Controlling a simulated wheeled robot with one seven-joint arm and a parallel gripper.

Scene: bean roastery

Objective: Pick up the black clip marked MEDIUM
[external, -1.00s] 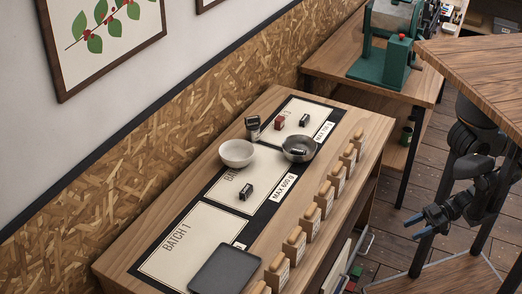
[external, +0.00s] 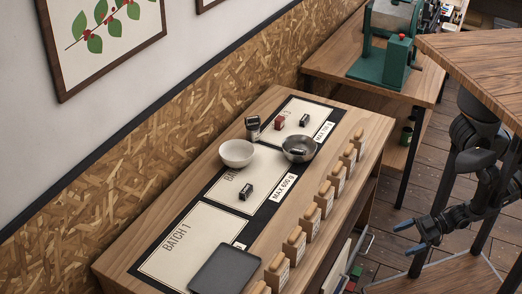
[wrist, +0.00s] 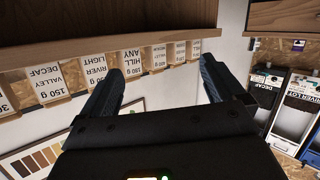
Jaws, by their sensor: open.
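Several small clips lie on the wooden counter. One black clip (external: 246,191) lies on the middle batch mat, and another black clip (external: 304,121) lies on the far mat beside a red clip (external: 279,122). A dark piece, perhaps a clip, shows in the metal bowl (external: 299,147). The markings are too small to read, so I cannot tell which clip says MEDIUM. My gripper (external: 406,238) is open and empty, right of the counter and well away from the clips. Its two fingers also show apart in the wrist view (wrist: 162,78), with no clip in sight there.
A white bowl (external: 237,153), a metal cup (external: 253,127) and a dark tray (external: 225,268) stand on the counter (external: 375,130). A wooden tabletop (external: 475,65) is near my arm. A shelf (wrist: 110,45) and bins show in the wrist view.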

